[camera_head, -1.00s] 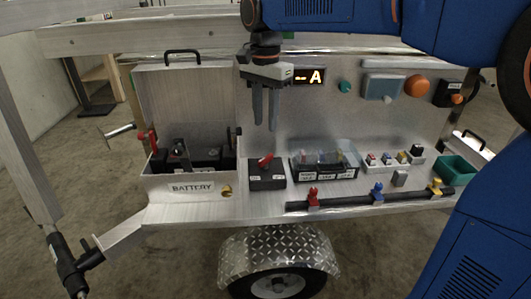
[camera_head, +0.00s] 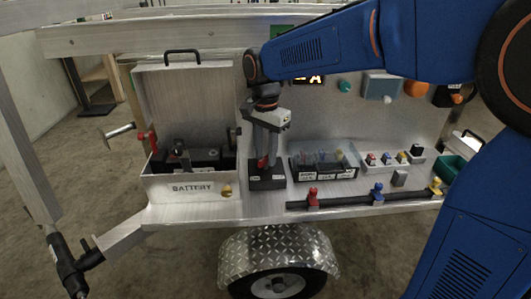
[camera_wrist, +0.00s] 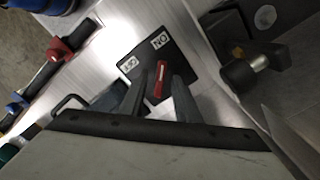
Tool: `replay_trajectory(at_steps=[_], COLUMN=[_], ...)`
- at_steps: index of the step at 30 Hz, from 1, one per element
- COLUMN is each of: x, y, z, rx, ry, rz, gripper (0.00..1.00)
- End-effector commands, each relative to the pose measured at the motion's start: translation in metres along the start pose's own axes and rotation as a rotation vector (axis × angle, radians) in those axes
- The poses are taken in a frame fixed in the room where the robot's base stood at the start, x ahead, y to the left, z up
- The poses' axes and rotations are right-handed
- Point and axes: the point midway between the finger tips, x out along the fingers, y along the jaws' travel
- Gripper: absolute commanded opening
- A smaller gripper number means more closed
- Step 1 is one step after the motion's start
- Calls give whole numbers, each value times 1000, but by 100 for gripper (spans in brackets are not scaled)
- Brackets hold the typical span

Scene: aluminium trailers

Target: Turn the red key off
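The red key (camera_head: 262,163) sits on a black switch box (camera_head: 267,182) on the trailer's ledge, right of the battery box. In the wrist view, the key (camera_wrist: 161,81) stands on the black box face (camera_wrist: 165,52), which has a white "ON" label and a second white label that seems to read "OFF". The key lies nearer to me than both labels. My gripper (camera_head: 265,158) is low over the box, fingers pointing down. In the wrist view, its two fingers (camera_wrist: 163,88) are apart, one on each side of the key; contact cannot be told. The fingers partly hide the key in the head view.
The battery box (camera_head: 190,187) with its raised lid stands close on the left. A clear-covered fuse case (camera_head: 325,170) stands close on the right. A dark pipe with red, blue and yellow valves (camera_head: 345,200) runs along the front edge. My arm covers the upper right.

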Motion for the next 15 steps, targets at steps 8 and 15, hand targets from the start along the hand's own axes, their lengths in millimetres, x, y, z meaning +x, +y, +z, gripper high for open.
replay_trajectory(at_steps=[8,15], x=[0,0], y=[0,0], z=[0,0], rx=[0,-7], ry=[0,0], rz=[0,0], gripper=[0,0])
